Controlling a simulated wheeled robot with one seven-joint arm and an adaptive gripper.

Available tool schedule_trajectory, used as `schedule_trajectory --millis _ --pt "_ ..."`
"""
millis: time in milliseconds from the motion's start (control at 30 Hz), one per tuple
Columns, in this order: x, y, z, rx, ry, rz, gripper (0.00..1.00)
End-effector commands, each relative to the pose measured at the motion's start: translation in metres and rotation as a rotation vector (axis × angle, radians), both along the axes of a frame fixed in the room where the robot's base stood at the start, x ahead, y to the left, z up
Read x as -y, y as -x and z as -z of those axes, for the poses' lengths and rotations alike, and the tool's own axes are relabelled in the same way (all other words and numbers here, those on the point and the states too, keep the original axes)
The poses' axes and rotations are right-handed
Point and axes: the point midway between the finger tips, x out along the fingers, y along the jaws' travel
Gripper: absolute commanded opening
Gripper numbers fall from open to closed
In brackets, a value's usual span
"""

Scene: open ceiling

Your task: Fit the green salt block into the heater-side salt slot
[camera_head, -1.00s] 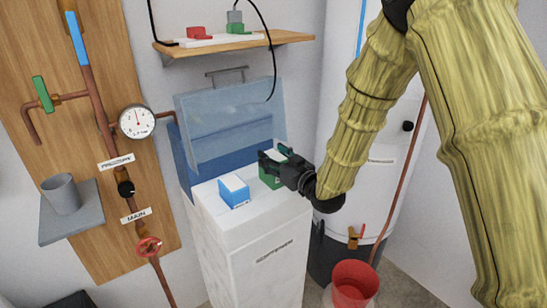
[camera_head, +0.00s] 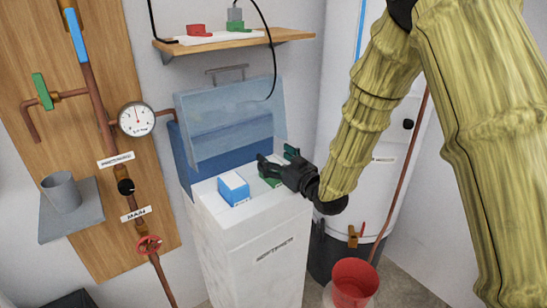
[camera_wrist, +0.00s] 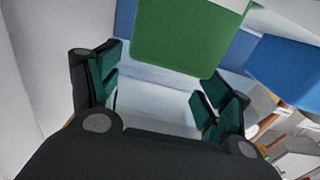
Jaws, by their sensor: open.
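The green salt block (camera_head: 271,183) is at the right part of the top of the white softener cabinet (camera_head: 262,216), mostly hidden behind my gripper. In the wrist view the green block (camera_wrist: 185,38) fills the top middle, with a bit of white at its upper edge. My gripper (camera_head: 278,159) is open above and beside it. In the wrist view the spread fingers (camera_wrist: 158,90) have nothing between them, and the green block appears just beyond their tips. The slot itself is hidden, so I cannot tell how deep the block sits.
A blue block (camera_head: 233,190) with a white top stands left of the green one. The cabinet's translucent blue lid (camera_head: 230,115) is raised behind. A pipe board (camera_head: 80,130) with gauge is at left; a white tank (camera_head: 390,185) and red bucket (camera_head: 354,283) are at right.

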Motion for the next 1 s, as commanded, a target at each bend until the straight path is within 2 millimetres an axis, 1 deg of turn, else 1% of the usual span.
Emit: schedule_trajectory --millis 400,600,800,1000 --pt "0.043 0.058 -0.002 0.001 -0.002 0.001 0.78" --pt "0.058 0.080 -0.002 0.001 -0.002 0.000 0.78" --pt "0.065 0.088 -0.002 0.003 -0.002 0.001 0.78" --pt "0.065 0.089 -0.002 0.003 -0.002 0.000 0.78"
